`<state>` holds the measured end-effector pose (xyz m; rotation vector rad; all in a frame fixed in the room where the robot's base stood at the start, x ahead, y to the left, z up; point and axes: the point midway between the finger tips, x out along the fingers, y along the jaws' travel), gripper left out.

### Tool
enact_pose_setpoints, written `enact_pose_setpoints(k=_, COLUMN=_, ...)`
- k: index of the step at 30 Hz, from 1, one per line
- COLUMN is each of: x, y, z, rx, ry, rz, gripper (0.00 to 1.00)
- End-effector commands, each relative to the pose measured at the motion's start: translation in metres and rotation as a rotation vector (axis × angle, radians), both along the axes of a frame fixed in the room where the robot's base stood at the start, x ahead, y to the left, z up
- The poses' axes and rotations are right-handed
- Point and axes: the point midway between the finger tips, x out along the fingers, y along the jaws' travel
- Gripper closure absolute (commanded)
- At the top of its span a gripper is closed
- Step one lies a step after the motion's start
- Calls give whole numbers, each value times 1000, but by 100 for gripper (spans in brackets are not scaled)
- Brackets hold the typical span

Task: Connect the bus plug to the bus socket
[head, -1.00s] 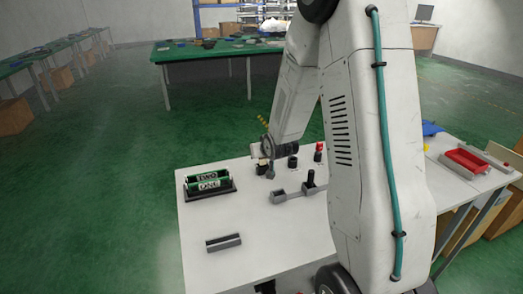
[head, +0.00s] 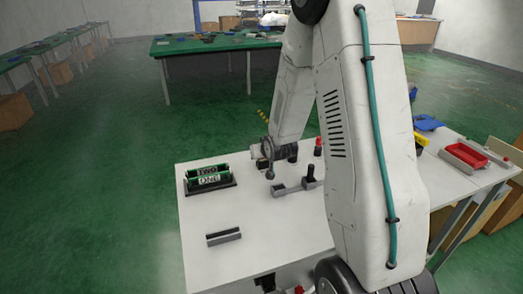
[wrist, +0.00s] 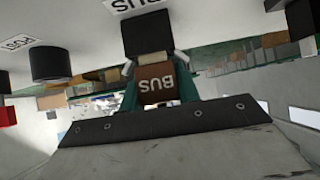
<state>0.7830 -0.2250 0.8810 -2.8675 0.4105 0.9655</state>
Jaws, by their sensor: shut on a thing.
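The brown bus plug (wrist: 157,84), with white BUS lettering, is between the teal fingers of my gripper (wrist: 158,92) in the wrist view. My gripper is shut on it. The black bus socket (wrist: 148,33) is just above the plug in that picture, beside a white label with upside-down BUS letters. A grey part shows between them, and I cannot tell whether the plug is inside the socket. In the head view my gripper (head: 269,172) is low over the far side of the white table; the plug is too small to make out there.
Another black fixture (wrist: 58,64) and a red one (wrist: 6,114) are to the left in the wrist view.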

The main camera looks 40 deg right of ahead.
Motion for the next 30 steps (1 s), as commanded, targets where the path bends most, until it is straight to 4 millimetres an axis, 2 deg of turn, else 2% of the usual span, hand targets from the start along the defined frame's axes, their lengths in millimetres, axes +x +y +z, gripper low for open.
enact_pose_setpoints(k=8, x=0, y=0, z=-7, rx=0, ry=0, rz=0, gripper=90)
enact_pose_setpoints(k=9, x=0, y=0, z=-7, rx=0, ry=0, rz=0, gripper=62)
enact_pose_setpoints(k=11, x=0, y=0, z=-7, rx=0, ry=0, rz=0, gripper=46)
enact_pose_setpoints(k=12, x=0, y=0, z=-7, rx=0, ry=0, rz=0, gripper=42)
enact_pose_setpoints(k=22, x=-3, y=1, z=-3, rx=0, ry=-1, rz=0, gripper=42)
enact_pose_setpoints(k=30, x=-35, y=10, z=22, rx=-1, ry=-3, rz=-1, gripper=42)
